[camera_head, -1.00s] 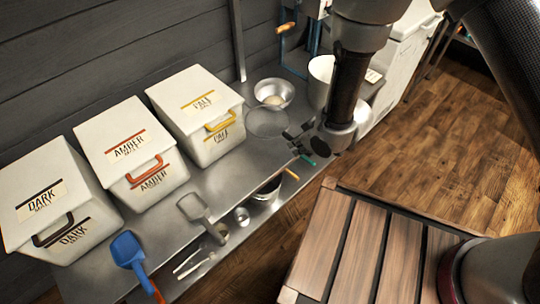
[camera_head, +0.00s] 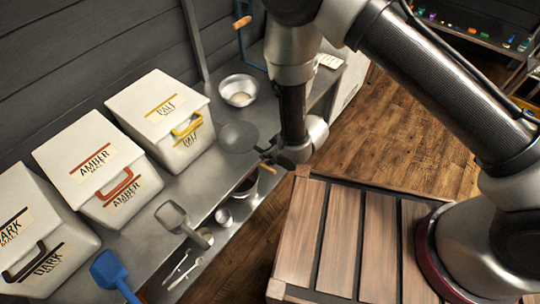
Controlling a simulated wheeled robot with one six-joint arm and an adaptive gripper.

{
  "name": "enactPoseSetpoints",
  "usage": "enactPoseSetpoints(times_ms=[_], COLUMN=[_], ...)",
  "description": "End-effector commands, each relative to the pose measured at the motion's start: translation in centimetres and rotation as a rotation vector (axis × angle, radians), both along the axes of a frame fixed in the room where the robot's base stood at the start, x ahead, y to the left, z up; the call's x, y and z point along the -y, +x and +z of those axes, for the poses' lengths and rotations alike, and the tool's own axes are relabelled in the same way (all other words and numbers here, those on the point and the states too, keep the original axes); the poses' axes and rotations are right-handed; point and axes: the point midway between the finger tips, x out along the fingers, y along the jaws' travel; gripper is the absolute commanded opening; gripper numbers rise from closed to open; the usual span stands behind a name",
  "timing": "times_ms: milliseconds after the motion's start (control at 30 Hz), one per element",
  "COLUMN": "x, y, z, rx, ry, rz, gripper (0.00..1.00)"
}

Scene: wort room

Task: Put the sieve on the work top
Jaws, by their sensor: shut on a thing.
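The sieve (camera_head: 238,137) is a round dark mesh disc with a rim, seen over the steel work top (camera_head: 203,188) near its front edge. My gripper (camera_head: 271,151) is to its right, shut on the sieve's handle side. The fingers and the arm above hide most of the handle. I cannot tell whether the sieve touches the work top or hangs just above it.
A metal bowl (camera_head: 238,90) stands behind the sieve. The pale malt bin (camera_head: 160,120), amber bin (camera_head: 97,175) and dark bin (camera_head: 40,240) line the wall. A grey scoop (camera_head: 172,216) and blue scoop (camera_head: 108,270) are in front. A slatted wooden surface (camera_head: 330,235) is at right.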

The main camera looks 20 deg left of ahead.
Motion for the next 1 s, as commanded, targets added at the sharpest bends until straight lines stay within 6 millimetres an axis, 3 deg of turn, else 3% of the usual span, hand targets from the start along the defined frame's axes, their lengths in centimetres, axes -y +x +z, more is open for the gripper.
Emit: enactPoseSetpoints(times_ms=[33, 133, 533, 1000], x=[0.0, 0.0, 0.3, 4.8], y=[0.0, 0.0, -0.1, -1.8], z=[-0.1, 0.0, 0.6, 8.7], rx=[0.000, 0.000, 0.000, 0.001], ry=[0.000, 0.000, -0.001, 0.001], rz=[0.000, 0.000, 0.000, -0.001], gripper=[0.18, 0.36, 0.36, 0.36])
